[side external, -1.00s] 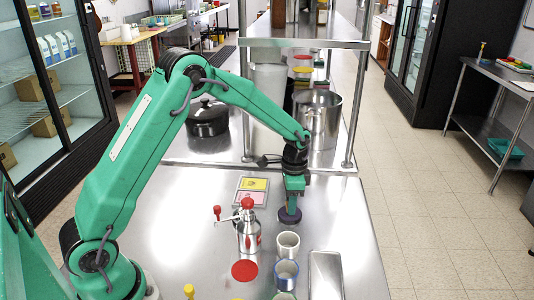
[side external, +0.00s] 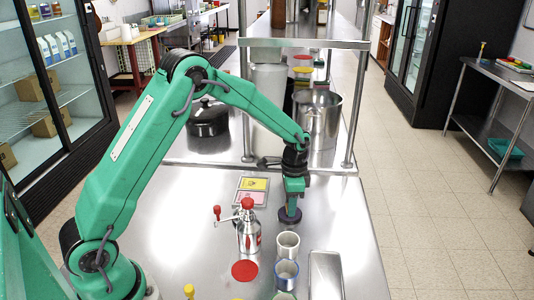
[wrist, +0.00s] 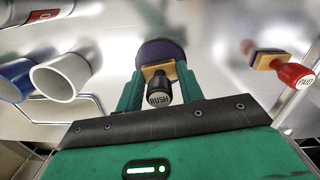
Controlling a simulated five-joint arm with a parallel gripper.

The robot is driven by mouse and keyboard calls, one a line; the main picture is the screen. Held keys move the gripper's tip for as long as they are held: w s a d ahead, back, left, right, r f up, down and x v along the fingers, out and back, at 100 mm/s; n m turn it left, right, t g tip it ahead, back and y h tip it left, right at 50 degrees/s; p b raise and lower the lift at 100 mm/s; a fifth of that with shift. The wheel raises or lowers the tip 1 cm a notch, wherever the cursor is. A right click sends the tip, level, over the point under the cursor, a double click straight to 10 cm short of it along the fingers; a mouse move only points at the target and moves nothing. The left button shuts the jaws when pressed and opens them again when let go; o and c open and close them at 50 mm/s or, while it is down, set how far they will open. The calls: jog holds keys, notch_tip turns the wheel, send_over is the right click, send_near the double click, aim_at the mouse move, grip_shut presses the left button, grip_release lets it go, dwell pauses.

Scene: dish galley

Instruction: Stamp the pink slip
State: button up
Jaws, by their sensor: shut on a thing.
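The pink slip (side external: 249,198) lies flat on the steel counter beside a yellow slip (side external: 254,184), left of my gripper in the side view. My gripper (wrist: 157,82) is shut on a stamp marked RUSH (wrist: 158,93), with a black handle and a wooden base. The stamp is over a round dark purple pad (wrist: 158,50), which also shows below my gripper in the side view (side external: 290,217). The stamp's face is hidden, and I cannot tell whether it touches the pad.
A silver bottle with a red top (side external: 249,235) stands left of the pad. A white cup (side external: 287,246), a blue-rimmed cup (side external: 286,274) and a shallow metal tray (side external: 326,278) are nearer the camera. A red disc (side external: 244,271) lies below the bottle.

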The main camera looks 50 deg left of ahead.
jog(key=shift+f, duration=0.5)
dwell(1.1)
jog(key=shift+r, duration=0.15)
jog(key=shift+r, duration=3.4)
send_over(251, 197)
jog(key=shift+s+f, duration=0.1)
jog(key=shift+f, duration=0.15)
jog(key=shift+f, duration=0.2)
jog(key=shift+f, duration=2.8)
jog(key=shift+f, duration=0.55)
